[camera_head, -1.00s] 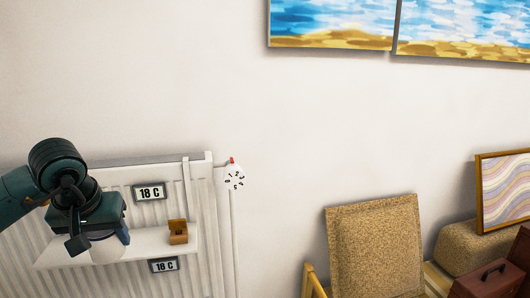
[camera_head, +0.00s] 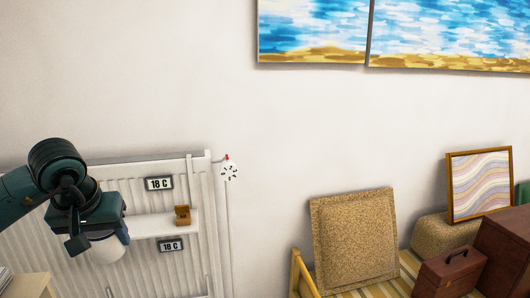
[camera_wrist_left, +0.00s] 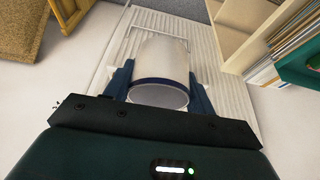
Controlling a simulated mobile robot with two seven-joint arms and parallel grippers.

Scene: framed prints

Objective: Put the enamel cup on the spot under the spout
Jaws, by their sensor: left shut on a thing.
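The enamel cup (camera_wrist_left: 164,62) is white with a dark blue rim, held between the two fingers of my left gripper (camera_wrist_left: 160,85) in the left wrist view. In the head view my left gripper (camera_head: 95,235) is at the lower left, in front of the white radiator, and the cup's pale body (camera_head: 101,248) shows below it. The gripper covers part of the cup there. No spout and no spot under one is in view. My right gripper is not in view.
A small shelf (camera_head: 150,224) on the radiator (camera_head: 200,250) holds a small wooden box (camera_head: 182,215). A bookcase (camera_wrist_left: 235,45) shows in the wrist view.

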